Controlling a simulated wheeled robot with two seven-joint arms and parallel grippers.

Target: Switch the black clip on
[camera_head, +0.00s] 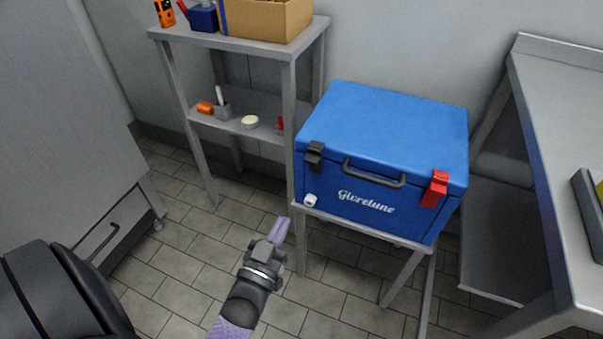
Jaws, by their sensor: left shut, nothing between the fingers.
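A blue cooler box (385,123) with its lid closed stands on a small grey metal stand. The black clip (313,156) is at the left of its front face, across the lid seam. A red clip (435,189) is at the right of the front. A dark handle (374,174) lies between the clips. My left gripper (281,222) is below and left of the cooler, apart from it, its light purple fingers together and empty. It points up toward the cooler's lower left corner. My right gripper is not in view.
A metal shelf (240,45) with a cardboard box (267,18) and small items stands left of the cooler. A metal table (565,110) is at the right. A grey cabinet (60,110) is at the left. The tiled floor between is clear.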

